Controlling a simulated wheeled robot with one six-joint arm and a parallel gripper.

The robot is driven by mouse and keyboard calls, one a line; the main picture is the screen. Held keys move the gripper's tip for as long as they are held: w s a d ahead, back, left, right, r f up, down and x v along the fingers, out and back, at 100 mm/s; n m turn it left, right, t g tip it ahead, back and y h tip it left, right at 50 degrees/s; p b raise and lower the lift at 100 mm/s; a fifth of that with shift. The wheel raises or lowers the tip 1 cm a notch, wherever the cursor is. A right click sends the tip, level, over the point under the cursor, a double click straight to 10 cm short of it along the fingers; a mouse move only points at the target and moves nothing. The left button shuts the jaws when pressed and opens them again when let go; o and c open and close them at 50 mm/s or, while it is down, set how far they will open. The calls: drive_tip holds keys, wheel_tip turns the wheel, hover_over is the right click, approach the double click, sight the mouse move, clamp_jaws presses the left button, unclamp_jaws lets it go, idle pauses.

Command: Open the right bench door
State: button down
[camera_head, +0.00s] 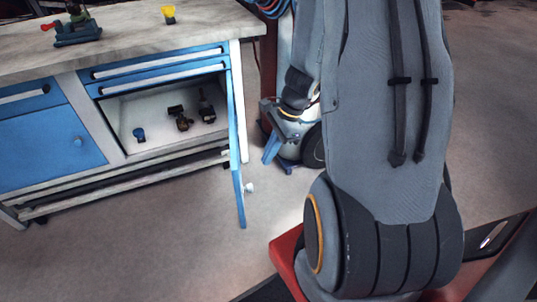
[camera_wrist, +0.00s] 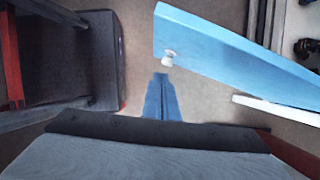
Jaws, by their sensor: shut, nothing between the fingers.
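The right bench door (camera_head: 237,150) is blue and stands swung out from the bench, seen nearly edge-on in the head view. Its pale round knob (camera_head: 249,187) sticks out on the right side. Behind it the right compartment (camera_head: 125,108) is open to view. The door also fills the upper right of the wrist view (camera_wrist: 235,50), with its knob (camera_wrist: 168,57) near the free end. My gripper (camera_head: 269,160) has blue fingers, shut and empty, to the right of the door. In the wrist view the fingertips (camera_wrist: 162,76) point towards the knob, apparently apart from it; the exact gap is unclear.
Several small dark fittings (camera_head: 181,118) and a blue piece (camera_head: 139,134) lie in the compartment. The left blue door (camera_head: 50,148) is shut. A yellow cup (camera_head: 168,14) and a vise-like tool (camera_head: 77,30) stand on the worktop. Floor in front of the bench is clear.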

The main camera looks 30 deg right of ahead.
drive_tip(key=shift+d, duration=0.1)
drive_tip(key=s+d+r+p, duration=0.2)
drive_tip(key=s+d+r, duration=0.1)
drive_tip(key=d+r, duration=0.4)
wheel_tip(320, 180, up, 2)
drive_tip(key=shift+r+p, duration=0.15)
drive_tip(key=shift+p, duration=0.15)
drive_tip(key=s+a+r+n+h+p, duration=0.2)
drive_tip(key=s+a+r+n+p, duration=0.1)
drive_tip(key=a+r+n, duration=0.3)
drive_tip(key=s+a+r+n+h+p, duration=0.2)
drive_tip(key=s+a+r+n, duration=0.3)
drive_tip(key=a+n, duration=0.6)
wheel_tip(320, 180, up, 2)
drive_tip(key=n+p, duration=0.1)
drive_tip(key=n, duration=0.2)
drive_tip(key=shift+a+r+g, duration=0.2)
drive_tip(key=shift+r+g, duration=0.05)
drive_tip(key=shift+g, duration=0.15)
